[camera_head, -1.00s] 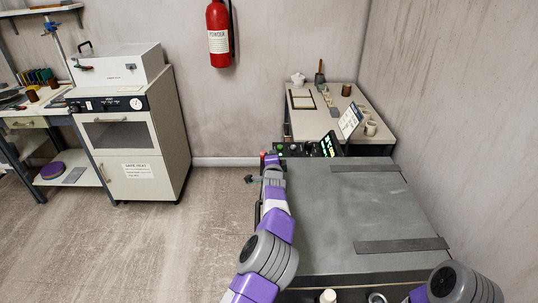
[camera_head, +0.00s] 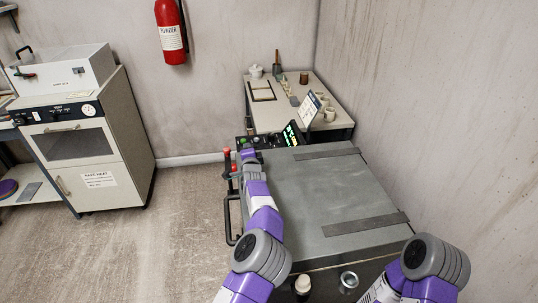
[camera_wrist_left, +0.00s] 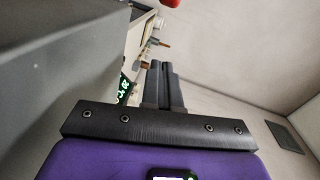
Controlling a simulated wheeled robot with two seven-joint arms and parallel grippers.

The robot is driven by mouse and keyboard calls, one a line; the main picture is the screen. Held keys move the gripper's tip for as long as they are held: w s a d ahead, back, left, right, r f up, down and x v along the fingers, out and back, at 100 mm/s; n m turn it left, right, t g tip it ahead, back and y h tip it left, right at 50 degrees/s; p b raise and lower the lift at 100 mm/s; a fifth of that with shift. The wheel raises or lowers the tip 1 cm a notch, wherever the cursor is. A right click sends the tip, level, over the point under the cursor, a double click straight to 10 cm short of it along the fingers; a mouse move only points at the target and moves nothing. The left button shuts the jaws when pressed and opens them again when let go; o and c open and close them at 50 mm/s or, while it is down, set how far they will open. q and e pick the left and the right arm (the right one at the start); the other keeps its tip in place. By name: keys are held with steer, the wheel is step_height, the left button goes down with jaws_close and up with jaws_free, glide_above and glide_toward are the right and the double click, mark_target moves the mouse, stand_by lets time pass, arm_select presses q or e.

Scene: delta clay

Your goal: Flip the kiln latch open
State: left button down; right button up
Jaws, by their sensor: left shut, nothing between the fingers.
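The grey kiln (camera_head: 335,195) with a flat lid and two dark straps stands right of centre in the head view. Red-ended parts (camera_head: 227,158) stand at its far left edge; one may be the latch, but I cannot tell which. I see no clear contact with the red-ended parts. In the head view my left wrist hides the fingers. My right arm is at lower right, its gripper out of view.
A black bar handle (camera_head: 230,222) sticks out from the kiln's left side. A lit control panel (camera_head: 292,134) is at its far end. Behind is a table (camera_head: 270,116) with pots. A white oven cabinet (camera_head: 95,175) stands left, with open floor (camera_head: 180,215) between.

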arm_select(q)
steer(key=s+d, duration=0.2)
steer(key=s+d+r+p, duration=0.1)
steer(key=s+d, duration=0.1)
steer(key=d, duration=0.1)
steer(key=s+d, duration=0.2)
steer(key=shift+s+d+r+p, duration=0.15)
steer(key=shift+s+d+p, duration=0.05)
steer(key=shift+d+p, duration=0.1)
